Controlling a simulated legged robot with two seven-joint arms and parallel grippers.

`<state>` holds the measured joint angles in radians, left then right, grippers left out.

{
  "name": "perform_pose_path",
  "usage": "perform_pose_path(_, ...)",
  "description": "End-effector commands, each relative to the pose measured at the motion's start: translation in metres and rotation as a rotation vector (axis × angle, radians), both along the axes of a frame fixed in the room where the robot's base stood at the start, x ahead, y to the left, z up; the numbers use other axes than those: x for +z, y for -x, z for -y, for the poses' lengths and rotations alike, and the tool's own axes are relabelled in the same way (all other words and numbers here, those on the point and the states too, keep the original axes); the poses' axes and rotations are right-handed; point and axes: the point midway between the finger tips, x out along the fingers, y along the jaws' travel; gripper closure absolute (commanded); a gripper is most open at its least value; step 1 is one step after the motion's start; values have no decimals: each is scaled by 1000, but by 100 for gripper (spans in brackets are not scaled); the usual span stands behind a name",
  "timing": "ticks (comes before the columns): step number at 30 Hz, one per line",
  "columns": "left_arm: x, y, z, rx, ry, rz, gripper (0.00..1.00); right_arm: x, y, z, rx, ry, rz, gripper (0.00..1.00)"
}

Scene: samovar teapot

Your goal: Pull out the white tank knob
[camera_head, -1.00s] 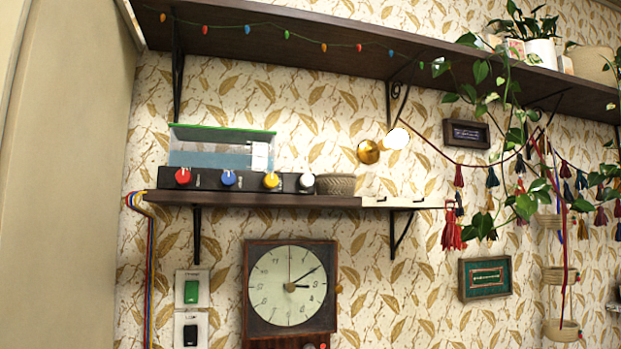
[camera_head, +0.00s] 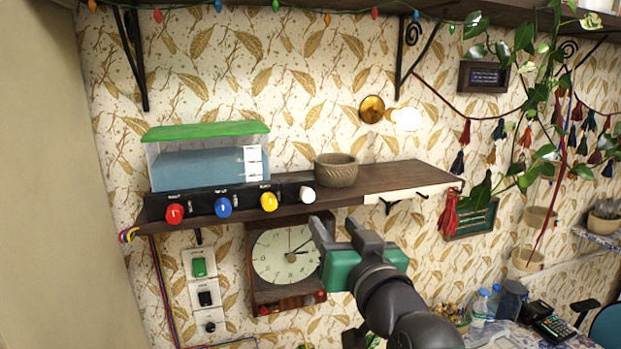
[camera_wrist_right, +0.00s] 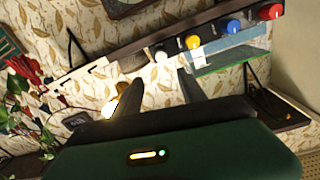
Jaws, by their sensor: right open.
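The white tank knob (camera_head: 307,194) is at the right end of a black knob panel (camera_head: 240,199), on the front of the wall shelf. Red (camera_head: 174,214), blue (camera_head: 223,206) and yellow (camera_head: 268,201) knobs sit to its left. A water tank with a green lid (camera_head: 205,155) stands behind the panel. My right gripper (camera_head: 338,228) is open, below and to the right of the white knob and apart from it. In the right wrist view the white knob (camera_wrist_right: 160,54) lies beyond the two open fingers (camera_wrist_right: 158,92). My left gripper is out of view.
A woven bowl (camera_head: 336,171) stands on the shelf (camera_head: 400,177) just right of the white knob. A clock (camera_head: 285,254) hangs below, behind my right gripper. A lit bulb (camera_head: 406,119) is on the wall above, and red tassels (camera_head: 449,213) hang at the shelf's right end.

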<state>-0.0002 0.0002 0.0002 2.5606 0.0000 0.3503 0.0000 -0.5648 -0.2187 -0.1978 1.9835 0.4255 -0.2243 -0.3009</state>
Motion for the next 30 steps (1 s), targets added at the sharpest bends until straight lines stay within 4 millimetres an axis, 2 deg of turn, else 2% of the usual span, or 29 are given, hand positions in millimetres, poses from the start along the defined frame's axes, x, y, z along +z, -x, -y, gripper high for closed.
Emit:
perform_pose_path(7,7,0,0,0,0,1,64,-1,-61,-19,1,10,-2,52)
perform_pose_path(15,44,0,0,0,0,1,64,4,-122,-35,0,7,-3,52)
perform_pose_path(21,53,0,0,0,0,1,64,0,-141,-40,0,4,-2,52)
perform_pose_path(28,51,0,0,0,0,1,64,-1,-142,-41,0,2,-1,52)
perform_pose_path(30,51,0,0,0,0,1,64,-1,-142,-41,1,2,-1,58)
